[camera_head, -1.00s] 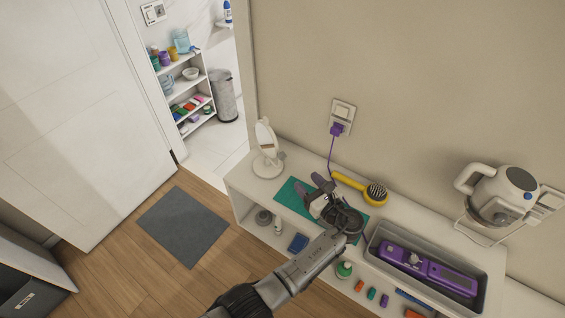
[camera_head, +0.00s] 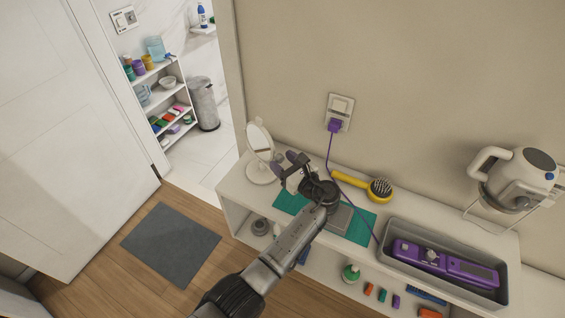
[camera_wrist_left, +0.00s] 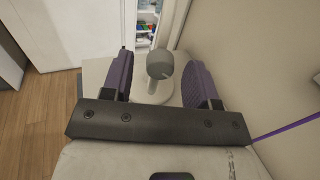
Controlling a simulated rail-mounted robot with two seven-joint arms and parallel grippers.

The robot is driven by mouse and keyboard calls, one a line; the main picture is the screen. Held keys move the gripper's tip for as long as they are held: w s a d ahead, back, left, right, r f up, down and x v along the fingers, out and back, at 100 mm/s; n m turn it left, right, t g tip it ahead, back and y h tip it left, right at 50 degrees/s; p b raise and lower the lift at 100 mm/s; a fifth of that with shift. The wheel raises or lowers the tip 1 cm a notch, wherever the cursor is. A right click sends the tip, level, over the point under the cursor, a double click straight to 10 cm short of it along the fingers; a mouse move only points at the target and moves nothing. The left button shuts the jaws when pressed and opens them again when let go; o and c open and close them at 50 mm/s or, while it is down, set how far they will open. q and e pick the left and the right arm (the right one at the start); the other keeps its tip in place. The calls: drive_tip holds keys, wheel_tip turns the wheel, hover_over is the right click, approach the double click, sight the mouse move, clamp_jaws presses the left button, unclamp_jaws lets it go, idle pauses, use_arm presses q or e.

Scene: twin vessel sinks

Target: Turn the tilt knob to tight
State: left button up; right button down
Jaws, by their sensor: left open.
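A white round mirror (camera_head: 259,141) stands on the white shelf top at its left end. My left gripper (camera_head: 285,164) is open and close to the right of the mirror. In the left wrist view its two purple fingers (camera_wrist_left: 160,84) stand on either side of the knob, with gaps showing on both sides. I cannot tell whether the fingertips reach the knob's depth. My right gripper is not in view.
A yellow hairbrush (camera_head: 378,189) and a teal mat (camera_head: 362,231) lie right of the gripper. A grey tray (camera_head: 388,228) holds a purple device, and a purple cord (camera_head: 327,163) runs from the wall outlet (camera_head: 339,107). The wall is close behind.

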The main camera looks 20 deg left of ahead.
use_arm(q)
drive_tip(key=shift+c, duration=0.3)
drive_tip(key=c, duration=0.9)
drive_tip(key=shift+o, duration=0.2)
